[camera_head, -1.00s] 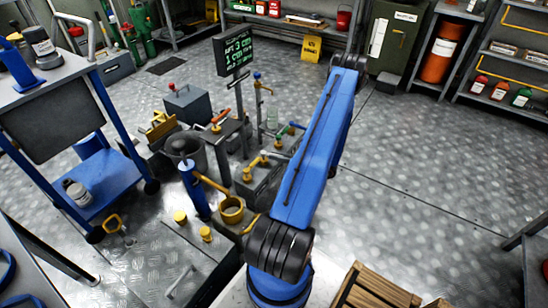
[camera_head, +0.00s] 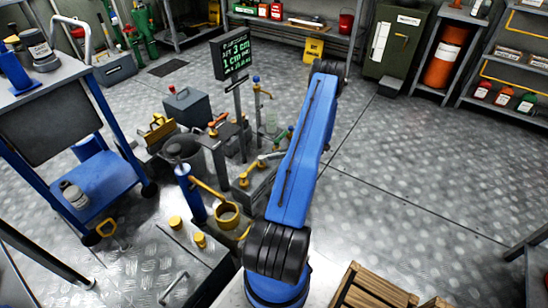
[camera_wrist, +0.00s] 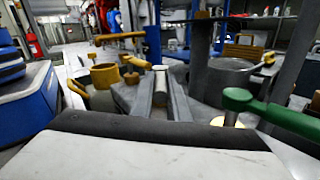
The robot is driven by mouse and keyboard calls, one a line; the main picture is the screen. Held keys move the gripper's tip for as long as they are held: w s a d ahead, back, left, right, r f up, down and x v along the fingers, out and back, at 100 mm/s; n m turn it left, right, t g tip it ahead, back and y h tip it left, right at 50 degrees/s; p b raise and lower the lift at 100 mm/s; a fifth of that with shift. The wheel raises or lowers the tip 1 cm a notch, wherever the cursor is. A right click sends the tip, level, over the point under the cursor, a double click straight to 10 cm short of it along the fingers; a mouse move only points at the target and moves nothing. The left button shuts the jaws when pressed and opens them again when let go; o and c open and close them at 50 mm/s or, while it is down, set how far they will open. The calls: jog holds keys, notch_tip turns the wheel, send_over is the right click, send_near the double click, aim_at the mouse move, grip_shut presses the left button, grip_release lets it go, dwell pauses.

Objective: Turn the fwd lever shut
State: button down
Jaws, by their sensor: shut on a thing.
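A yellow-handled lever (camera_wrist: 143,62) stands ahead in the wrist view, its arm reaching right to my fingertips. My gripper (camera_wrist: 161,74) appears shut on the end of this lever. The fingers cover the contact, and no label is readable to say which lever is fwd. A green-handled lever (camera_wrist: 270,112) is close on the right, apart from the fingers. In the head view the yellow lever (camera_head: 262,162) sits on a low grey block left of my blue arm. My arm hides the gripper there.
A yellow ring-shaped cup (camera_head: 228,213) and a blue cylinder (camera_head: 190,193) stand at the near left of the levers. An orange-handled lever (camera_head: 218,121) and a display sign (camera_head: 232,54) are behind. A blue trolley (camera_head: 100,185) is left. Open floor (camera_head: 420,170) lies right.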

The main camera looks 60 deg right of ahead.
dwell(0.4)
jog(key=c, duration=1.7)
grip_release()
jog(key=shift+d, duration=0.1)
jog(key=v, duration=1.7)
jog(key=shift+s+d, duration=0.1)
jog(key=shift+c, duration=0.7)
